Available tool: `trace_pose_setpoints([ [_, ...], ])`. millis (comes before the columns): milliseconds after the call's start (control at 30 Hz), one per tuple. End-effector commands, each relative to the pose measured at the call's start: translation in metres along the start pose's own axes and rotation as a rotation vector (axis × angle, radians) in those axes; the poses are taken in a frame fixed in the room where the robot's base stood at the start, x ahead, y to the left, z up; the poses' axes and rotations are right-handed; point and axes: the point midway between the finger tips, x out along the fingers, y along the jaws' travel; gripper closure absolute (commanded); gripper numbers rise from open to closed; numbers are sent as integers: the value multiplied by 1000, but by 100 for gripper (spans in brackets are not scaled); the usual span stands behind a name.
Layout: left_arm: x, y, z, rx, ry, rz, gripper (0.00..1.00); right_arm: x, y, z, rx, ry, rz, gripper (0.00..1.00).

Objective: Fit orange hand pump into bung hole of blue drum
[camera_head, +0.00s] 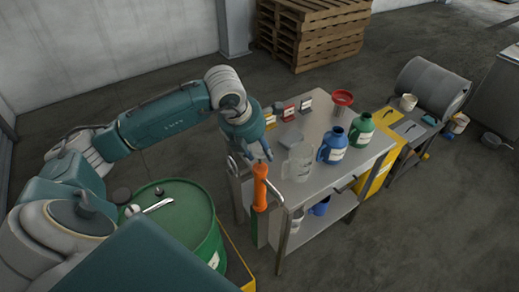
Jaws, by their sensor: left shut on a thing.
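The orange hand pump (260,188) hangs roughly upright from my left gripper (259,159), which is shut on its upper part. The pump is in front of the near left end of the steel table, to the right of a drum. That drum (195,225) is green, with a metal tool (157,206) and small dark fittings on its lid. My arm hides part of the lid, and I cannot tell which fitting is an open bung hole. No blue drum shows. My right gripper is not in view.
The steel table (315,115) carries a clear jug (299,163), a blue jug (333,146), a green jug (361,130) and a red funnel (342,101). A grey drum (430,88) lies on its side at the right. Pallets (312,32) stand behind. The floor at front right is clear.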

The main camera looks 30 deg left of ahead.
Motion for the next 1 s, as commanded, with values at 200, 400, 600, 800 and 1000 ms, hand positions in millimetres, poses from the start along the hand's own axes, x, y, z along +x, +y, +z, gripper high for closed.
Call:
trace_pose_setpoints([
  [200, -8, 0, 4, 0, -5, 1, 80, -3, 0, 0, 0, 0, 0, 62],
  [400, -13, 0, 6, 0, -4, 1, 80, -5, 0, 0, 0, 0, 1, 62],
  [600, -18, 0, 8, 0, -5, 1, 80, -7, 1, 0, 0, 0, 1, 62],
  [800, -23, 0, 11, 0, -5, 0, 80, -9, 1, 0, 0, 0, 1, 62],
  [1000, -27, 0, 12, 0, -5, 0, 80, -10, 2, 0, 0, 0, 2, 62],
])
